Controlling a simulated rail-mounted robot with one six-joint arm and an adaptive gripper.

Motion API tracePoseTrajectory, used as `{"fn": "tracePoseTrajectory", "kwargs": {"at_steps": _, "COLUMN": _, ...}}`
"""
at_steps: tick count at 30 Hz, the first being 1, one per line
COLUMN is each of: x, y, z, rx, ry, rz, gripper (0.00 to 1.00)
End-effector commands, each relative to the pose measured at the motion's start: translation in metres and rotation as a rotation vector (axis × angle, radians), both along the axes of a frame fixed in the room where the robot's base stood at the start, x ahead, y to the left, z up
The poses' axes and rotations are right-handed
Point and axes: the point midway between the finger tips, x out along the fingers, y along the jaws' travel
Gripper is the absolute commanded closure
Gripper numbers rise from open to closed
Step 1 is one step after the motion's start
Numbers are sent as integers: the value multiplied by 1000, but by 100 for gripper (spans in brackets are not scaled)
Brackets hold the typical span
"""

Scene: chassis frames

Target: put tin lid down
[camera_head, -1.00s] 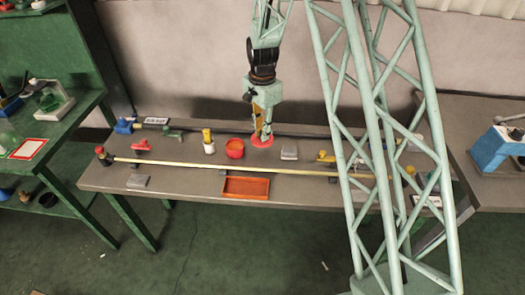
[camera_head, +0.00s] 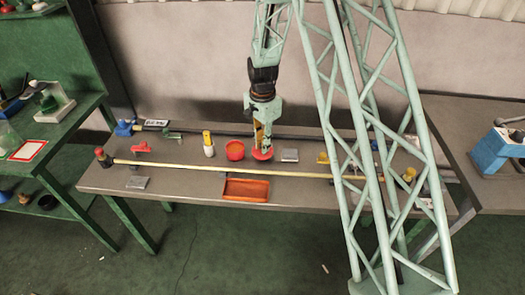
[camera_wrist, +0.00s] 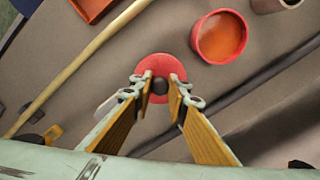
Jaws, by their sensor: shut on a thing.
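The tin lid (camera_head: 262,156) is a red disc with a dark knob. My gripper (camera_head: 261,147) points down above it. In the wrist view the fingertips (camera_wrist: 159,88) close from both sides on the knob, and the red disc (camera_wrist: 160,62) shows around and beyond them. The lid is at or just above the grey bench (camera_head: 310,168); I cannot tell whether it touches. The open red tin (camera_head: 235,150), orange inside, stands just left of the lid. In the wrist view the tin (camera_wrist: 220,37) is at upper right, apart from the lid.
An orange-red tray (camera_head: 246,189) lies at the bench's front edge. A long pale-yellow rod (camera_head: 190,167) runs between lid and tray. A grey block (camera_head: 290,155) is right of the lid. A white-and-yellow piece (camera_head: 208,144) stands left of the tin. A dark rod runs behind.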

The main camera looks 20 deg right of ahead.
Motion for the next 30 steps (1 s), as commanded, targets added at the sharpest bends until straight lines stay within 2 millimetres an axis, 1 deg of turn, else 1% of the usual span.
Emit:
{"fn": "tracePoseTrajectory", "kwargs": {"at_steps": 3, "x": -1, "y": 0, "z": -13, "rx": 0, "ry": 2, "rz": 0, "gripper": 96}}
{"fn": "tracePoseTrajectory", "kwargs": {"at_steps": 9, "x": 0, "y": 0, "z": -29, "rx": 0, "ry": 1, "rz": 0, "gripper": 96}}
{"fn": "tracePoseTrajectory", "kwargs": {"at_steps": 26, "x": 0, "y": 0, "z": -35, "rx": 0, "ry": 0, "rz": 0, "gripper": 96}}
{"fn": "tracePoseTrajectory", "kwargs": {"at_steps": 27, "x": 0, "y": 0, "z": -35, "rx": 0, "ry": 0, "rz": 0, "gripper": 83}}
{"fn": "tracePoseTrajectory", "kwargs": {"at_steps": 30, "x": 0, "y": 0, "z": -34, "rx": 0, "ry": 0, "rz": 0, "gripper": 74}}
